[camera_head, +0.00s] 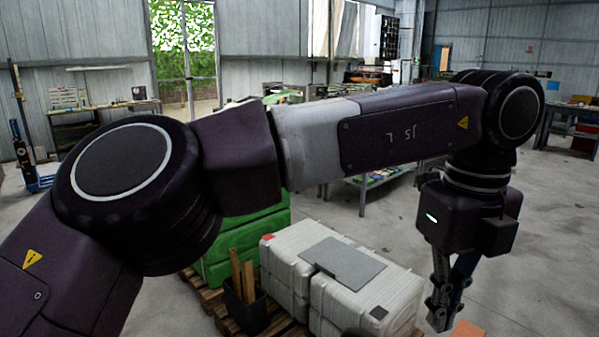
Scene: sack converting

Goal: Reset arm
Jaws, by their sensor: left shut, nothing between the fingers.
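My left arm comes in from the lower left and crosses the whole camera_head view, bent at a large dark joint on each side. My left gripper (443,318) hangs pointing down at the lower right, shut and empty. It is to the right of the white wrapped bales (375,290) and apart from them in the picture. My right arm and right gripper are not in this view.
The white bales stand on a wooden pallet (281,325), with a grey sheet (343,262) on top. Green sacks (245,238) and a dark bin (245,308) with wooden strips are to their left. An orange piece (467,329) shows below the gripper. The concrete floor at right is clear.

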